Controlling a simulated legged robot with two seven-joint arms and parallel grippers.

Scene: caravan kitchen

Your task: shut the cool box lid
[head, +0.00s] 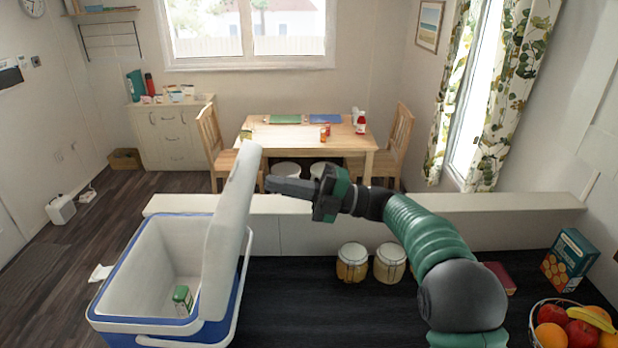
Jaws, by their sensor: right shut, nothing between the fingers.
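The blue and white cool box (143,326) stands at the lower left with its lid (231,232) open. The lid stands up steeply at the box's right side, and its top end leans to the right. A small green and white carton (182,299) is inside the box. My right gripper (275,185) is shut and empty, its fingertips pointing left near the upper part of the lid. I cannot tell whether the fingertips touch the lid. My left gripper is not in view.
Two canisters (352,262) stand on the dark counter under my right arm. A box with orange fruit pictures (569,259) and a fruit basket (572,325) stand at the right. A low pale ledge (480,203) runs behind the counter. A wooden table (280,137) with chairs is beyond.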

